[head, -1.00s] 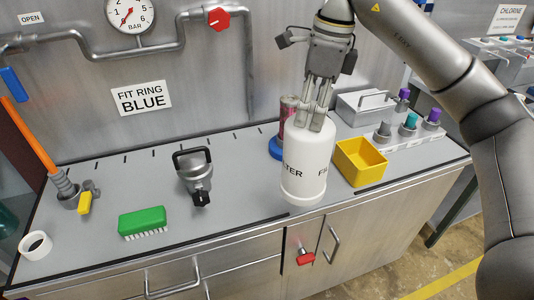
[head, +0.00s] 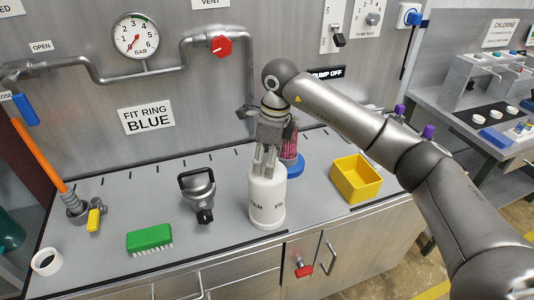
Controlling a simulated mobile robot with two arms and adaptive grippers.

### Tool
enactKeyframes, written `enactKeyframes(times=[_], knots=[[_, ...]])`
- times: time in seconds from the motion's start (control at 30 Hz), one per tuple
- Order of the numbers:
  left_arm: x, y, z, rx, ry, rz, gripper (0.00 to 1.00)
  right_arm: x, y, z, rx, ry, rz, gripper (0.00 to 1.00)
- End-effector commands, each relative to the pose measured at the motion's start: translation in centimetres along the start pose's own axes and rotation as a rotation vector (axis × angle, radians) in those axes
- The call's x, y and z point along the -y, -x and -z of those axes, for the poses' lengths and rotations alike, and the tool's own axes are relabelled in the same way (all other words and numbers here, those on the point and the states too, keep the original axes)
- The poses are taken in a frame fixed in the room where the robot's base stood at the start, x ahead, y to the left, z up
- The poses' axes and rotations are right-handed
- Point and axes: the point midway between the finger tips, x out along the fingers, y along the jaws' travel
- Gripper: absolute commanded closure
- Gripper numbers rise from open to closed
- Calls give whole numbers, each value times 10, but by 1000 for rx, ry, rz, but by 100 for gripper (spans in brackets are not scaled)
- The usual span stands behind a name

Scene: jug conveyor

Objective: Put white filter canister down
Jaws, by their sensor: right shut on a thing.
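The white filter canister (head: 267,204) stands upright at the front of the grey counter (head: 120,205), with black lettering on its side. Its base appears to be on or just at the counter top, close to the front edge. My right gripper (head: 265,172) comes from above and is shut on the top of the canister. My left gripper is not in view.
Right of the canister is a yellow bin (head: 356,179). A black-handled metal fitting (head: 199,190) and a green brush (head: 150,238) lie to the left. Clear counter lies between canister and fitting.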

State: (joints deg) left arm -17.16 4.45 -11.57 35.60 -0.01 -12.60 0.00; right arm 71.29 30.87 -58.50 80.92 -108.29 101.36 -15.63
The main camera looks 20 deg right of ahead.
Motion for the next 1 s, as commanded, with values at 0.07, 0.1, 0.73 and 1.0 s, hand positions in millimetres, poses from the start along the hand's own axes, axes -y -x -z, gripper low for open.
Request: enactKeyframes(times=[0.07,0.1,0.73,1.0], knots=[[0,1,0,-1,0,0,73,0,-1,0,2,1,1,95],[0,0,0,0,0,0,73,0,-1,0,2,1,1,95],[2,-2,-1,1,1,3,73,0,-4,0,1,1,0,30],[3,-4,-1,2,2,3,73,1,5,0,3,1,3,30]])
